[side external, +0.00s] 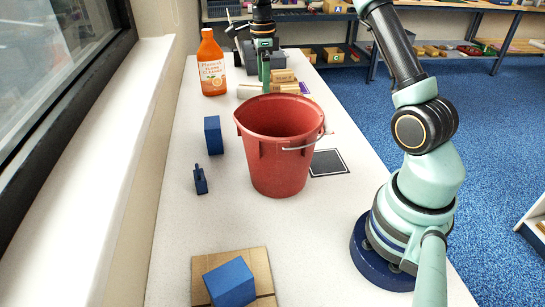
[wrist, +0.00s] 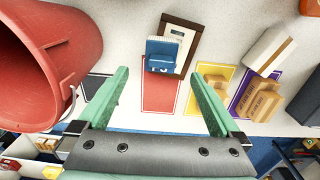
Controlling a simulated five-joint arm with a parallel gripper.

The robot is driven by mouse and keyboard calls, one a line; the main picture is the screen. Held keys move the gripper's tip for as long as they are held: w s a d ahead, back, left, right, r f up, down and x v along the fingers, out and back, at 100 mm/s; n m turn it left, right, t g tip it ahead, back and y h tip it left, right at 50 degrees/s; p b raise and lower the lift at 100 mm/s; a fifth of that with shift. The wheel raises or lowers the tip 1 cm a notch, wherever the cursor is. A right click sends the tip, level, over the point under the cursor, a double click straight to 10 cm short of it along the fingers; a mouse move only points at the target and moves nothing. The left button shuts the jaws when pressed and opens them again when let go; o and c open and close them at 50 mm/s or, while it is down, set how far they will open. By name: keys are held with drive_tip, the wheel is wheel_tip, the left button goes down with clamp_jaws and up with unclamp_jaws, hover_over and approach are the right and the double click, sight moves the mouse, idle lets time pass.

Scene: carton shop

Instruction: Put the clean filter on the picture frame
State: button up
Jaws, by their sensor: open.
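The picture frame (wrist: 186,66), dark brown with a pale inside, lies flat on the white table in the wrist view. A small blue thing with a white ridged top (wrist: 162,52), which looks like the clean filter, overlaps the frame's left part; I cannot tell whether it rests on it or stands in front. My gripper (wrist: 157,76) is open, with nothing between its fingers, and the blue thing and frame show beyond its fingertips. In the side external view my gripper (side external: 264,72) is behind the bucket, and I cannot make out the frame or filter there.
A tall red bucket (side external: 280,150) stands near, left in the wrist view (wrist: 40,60). An orange bottle (side external: 212,65), blue blocks (side external: 212,135), wooden boxes (wrist: 258,102) and a white box (wrist: 268,50) stand around.

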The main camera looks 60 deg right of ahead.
drive_tip(key=s+a+r+n+t, duration=0.3)
drive_tip(key=s+a+r+n, duration=0.4)
drive_tip(key=a+r+n, duration=0.5)
drive_tip(key=s+a+f+n+t, duration=0.2)
drive_tip(key=s+a+n, duration=0.5)
drive_tip(key=s+n, duration=0.4)
drive_tip(key=n, duration=0.4)
drive_tip(key=shift+s+a+f+t, duration=0.2)
drive_tip(key=shift+s+f+t, duration=0.05)
drive_tip(key=shift+f+t, duration=0.15)
